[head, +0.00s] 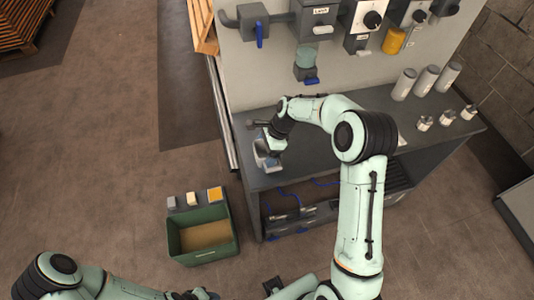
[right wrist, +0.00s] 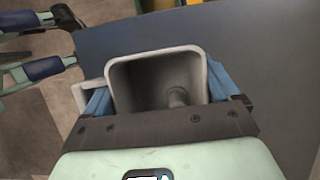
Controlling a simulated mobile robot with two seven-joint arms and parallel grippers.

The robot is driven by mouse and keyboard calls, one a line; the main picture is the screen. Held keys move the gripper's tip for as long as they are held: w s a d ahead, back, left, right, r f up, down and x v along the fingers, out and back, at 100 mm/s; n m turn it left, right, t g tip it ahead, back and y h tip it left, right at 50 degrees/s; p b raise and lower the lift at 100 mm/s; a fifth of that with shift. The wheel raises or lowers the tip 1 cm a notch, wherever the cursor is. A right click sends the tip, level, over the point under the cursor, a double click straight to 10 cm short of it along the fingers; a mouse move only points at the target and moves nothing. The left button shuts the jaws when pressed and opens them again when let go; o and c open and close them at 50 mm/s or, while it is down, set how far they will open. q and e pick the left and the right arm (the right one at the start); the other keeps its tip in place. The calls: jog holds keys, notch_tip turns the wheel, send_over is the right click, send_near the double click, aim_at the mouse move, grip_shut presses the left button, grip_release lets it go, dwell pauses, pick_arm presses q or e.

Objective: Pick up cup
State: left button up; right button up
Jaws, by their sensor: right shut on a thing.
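The cup (right wrist: 155,72) is pale grey with a squarish open mouth; its handle (right wrist: 90,95) sticks out to the left in the right wrist view. Something rounded shows inside it. My right gripper (head: 267,154) is at the left end of the dark counter (head: 330,125). Its blue fingers are on either side of the cup and shut on it. In the head view the cup is small and mostly covered by the gripper, so I cannot tell if it touches the counter. My left arm's end (head: 198,294) is at the bottom edge, its fingers unclear.
Several pale canisters (head: 404,84) and small jars (head: 424,123) stand at the counter's right. Dispensers with a blue lever (head: 311,81) hang on the panel behind. A green bin (head: 203,256) stands on the floor at left. The counter's middle is partly under my right arm.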

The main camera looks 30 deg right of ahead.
jog(key=shift+r, duration=0.15)
notch_tip(320, 180, up, 20)
jog(key=p, duration=0.2)
jog(key=a+f+n+g+h, duration=0.1)
jog(key=a+f+n+g, duration=0.1)
jog(key=f+n, duration=0.3)
jog(key=s+a+f+n+g+h, duration=0.1)
jog(key=a+f+n, duration=0.2)
jog(key=f+n, duration=0.3)
jog(key=s+a+f+n+g+h, duration=0.1)
jog(key=a+f+n+g, duration=0.1)
jog(key=f+n, duration=0.4)
jog(key=shift+s+a+f+n+g+h, duration=0.1)
jog(key=shift+s+n+g+h, duration=0.1)
jog(key=shift+n, duration=0.35)
jog(key=shift+s+a+n+g+h, duration=0.1)
jog(key=shift+n+h, duration=0.1)
jog(key=shift+n, duration=0.35)
jog(key=shift+s+a+f+n+h, duration=0.1)
jog(key=shift+f+n+h, duration=0.2)
jog(key=shift+f+n, duration=0.3)
pick_arm(q)
jog(key=w+r, duration=0.2)
jog(key=r, duration=0.1)
jog(key=shift+w, duration=0.25)
pick_arm(e)
jog(key=shift+r, duration=0.1)
